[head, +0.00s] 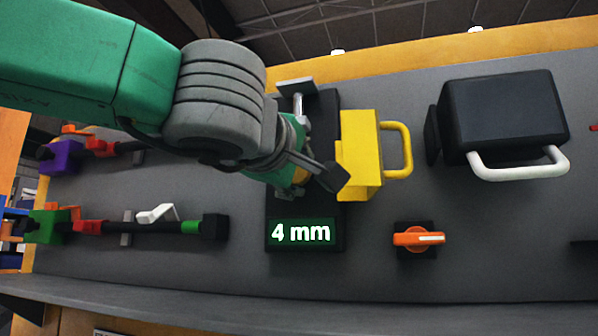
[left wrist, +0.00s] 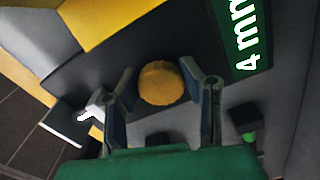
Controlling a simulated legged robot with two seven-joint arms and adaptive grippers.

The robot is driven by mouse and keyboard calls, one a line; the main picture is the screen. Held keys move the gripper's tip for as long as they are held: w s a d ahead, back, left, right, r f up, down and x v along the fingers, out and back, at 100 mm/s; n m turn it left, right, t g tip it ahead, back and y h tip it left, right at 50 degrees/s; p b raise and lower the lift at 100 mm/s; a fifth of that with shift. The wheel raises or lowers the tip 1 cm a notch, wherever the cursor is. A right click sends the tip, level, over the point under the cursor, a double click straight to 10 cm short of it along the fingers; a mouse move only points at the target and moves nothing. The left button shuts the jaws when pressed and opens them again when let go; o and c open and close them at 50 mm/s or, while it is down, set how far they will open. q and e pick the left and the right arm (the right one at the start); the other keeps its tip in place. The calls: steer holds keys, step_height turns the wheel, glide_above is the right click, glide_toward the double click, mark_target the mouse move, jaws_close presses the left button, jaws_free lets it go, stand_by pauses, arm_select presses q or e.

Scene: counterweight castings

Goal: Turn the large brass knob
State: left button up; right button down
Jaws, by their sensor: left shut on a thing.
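The large brass knob (left wrist: 160,84) is round with a ridged rim and shows in the left wrist view between the fingers of my left gripper (left wrist: 163,90). In the head view my left gripper (head: 315,178) reaches down to the panel left of the yellow block, and it hides most of the knob. The gripper is shut on the knob, one finger on each side. A display (head: 300,232) just below reads "4 mm". My right gripper is not in view.
A yellow block with a handle (head: 362,155) stands close right of my gripper. A black box with a white handle (head: 508,115) and an orange switch (head: 418,239) are further right. Clamp-like rods with a green block (head: 47,226) lie left.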

mark_target(297, 175)
arm_select(q)
steer(key=shift+f, duration=0.4)
steer(key=o, duration=0.9)
steer(key=shift+o, duration=1.3)
steer(key=shift+w, duration=0.1)
steer(key=shift+w+r, duration=0.1)
steer(key=shift+w, duration=0.05)
steer(key=shift+s+r, duration=0.15)
steer(key=shift+s, duration=0.2)
steer(key=v, duration=0.6)
steer(key=shift+s+a, duration=0.25)
steer(key=shift+d, duration=0.15)
steer(key=shift+f, duration=0.25)
